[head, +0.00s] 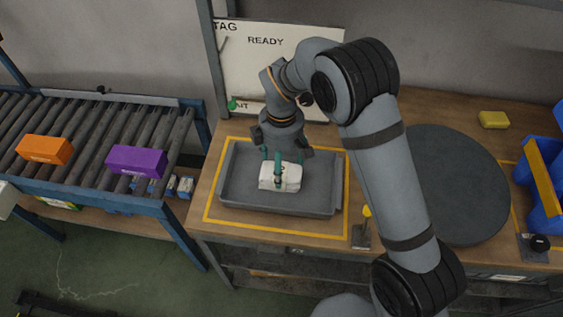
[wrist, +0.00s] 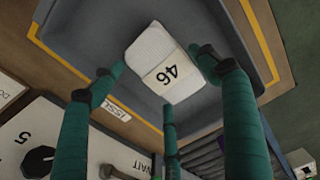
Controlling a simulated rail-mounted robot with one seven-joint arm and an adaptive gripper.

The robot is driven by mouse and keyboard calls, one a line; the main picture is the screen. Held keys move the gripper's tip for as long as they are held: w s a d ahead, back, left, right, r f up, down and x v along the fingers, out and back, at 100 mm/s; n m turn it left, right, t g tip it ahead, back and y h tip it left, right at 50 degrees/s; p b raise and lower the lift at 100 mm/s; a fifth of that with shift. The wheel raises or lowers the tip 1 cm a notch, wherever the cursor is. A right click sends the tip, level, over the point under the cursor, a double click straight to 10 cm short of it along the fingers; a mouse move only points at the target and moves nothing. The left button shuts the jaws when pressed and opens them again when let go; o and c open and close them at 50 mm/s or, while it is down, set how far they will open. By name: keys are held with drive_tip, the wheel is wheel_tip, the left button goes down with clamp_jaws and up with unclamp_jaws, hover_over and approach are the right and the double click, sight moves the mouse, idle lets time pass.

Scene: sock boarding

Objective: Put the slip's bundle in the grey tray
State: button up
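A white bundle (head: 280,177) with a paler band lies in the grey tray (head: 235,190). In the wrist view the bundle (wrist: 158,48) shows the number 46 on its band, with the tray floor (wrist: 100,30) around it. My gripper (head: 281,160) is directly over the bundle, its teal fingers pointing down at it. In the wrist view the fingers (wrist: 160,75) are spread apart, with tips near opposite sides of the bundle. I cannot tell whether any tip touches it. No readable slip shows.
An orange box (head: 44,150) and a purple box (head: 136,161) sit on the roller conveyor at left. A board (head: 260,65) reading READY stands behind the tray.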

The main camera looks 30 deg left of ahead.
drive_tip(key=shift+o, duration=1)
drive_tip(key=shift+r, duration=0.35)
wheel_tip(320, 180, up, 12)
drive_tip(key=shift+f, duration=0.15)
